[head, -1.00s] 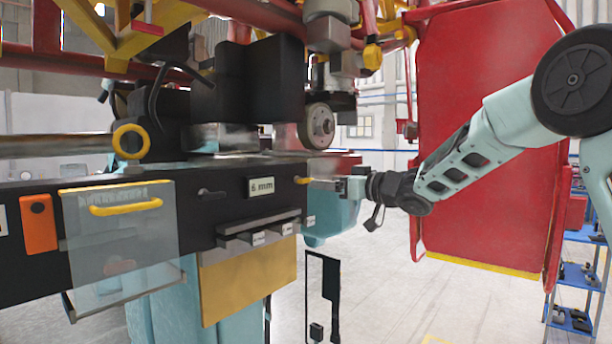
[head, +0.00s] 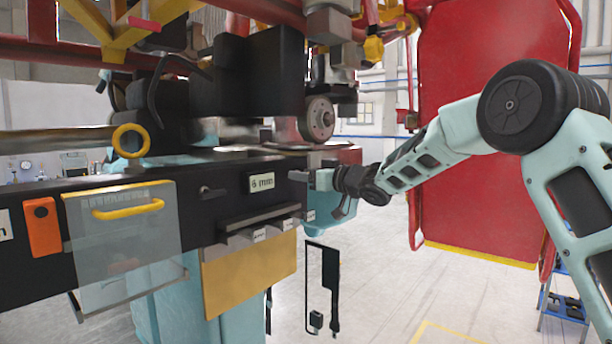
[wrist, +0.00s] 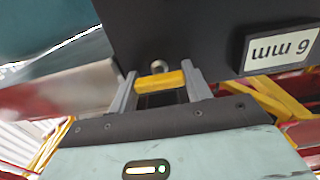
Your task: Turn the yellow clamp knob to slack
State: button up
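The yellow clamp knob (wrist: 160,81) is a short bar on the dark panel, seen close in the wrist view. It lies crosswise between the two grey fingers of my gripper (wrist: 160,86), and its ends meet both fingers with no clear gap. A small round metal piece (wrist: 158,65) shows just beyond the bar. In the head view my gripper (head: 314,178) is at the right end of the dark panel, right of the "6 mm" label (head: 261,182). The knob is hidden there by the fingers.
The label also shows upside down in the wrist view (wrist: 280,45). A red panel (head: 480,130) stands behind my arm.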

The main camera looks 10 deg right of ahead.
jog(key=shift+f+n+b, duration=0.1)
jog(key=shift+n+b, duration=0.2)
jog(key=shift+c, duration=0.3)
jog(key=n+b, duration=0.2)
jog(key=shift+f+n, duration=0.1)
jog(key=shift+n, duration=0.3)
jog(key=n+b, duration=0.4)
jog(key=n, duration=0.1)
jog(key=shift+s+a, duration=0.1)
jog(key=n+b, duration=0.3)
jog(key=n, duration=0.1)
jog(key=shift+f+n, duration=0.1)
jog(key=shift+n, duration=0.3)
jog(key=n+b, duration=0.3)
jog(key=n, duration=0.1)
jog(key=shift+n, duration=0.3)
jog(key=shift+b, duration=0.3)
jog(key=o, duration=1)
jog(key=shift+s, duration=0.1)
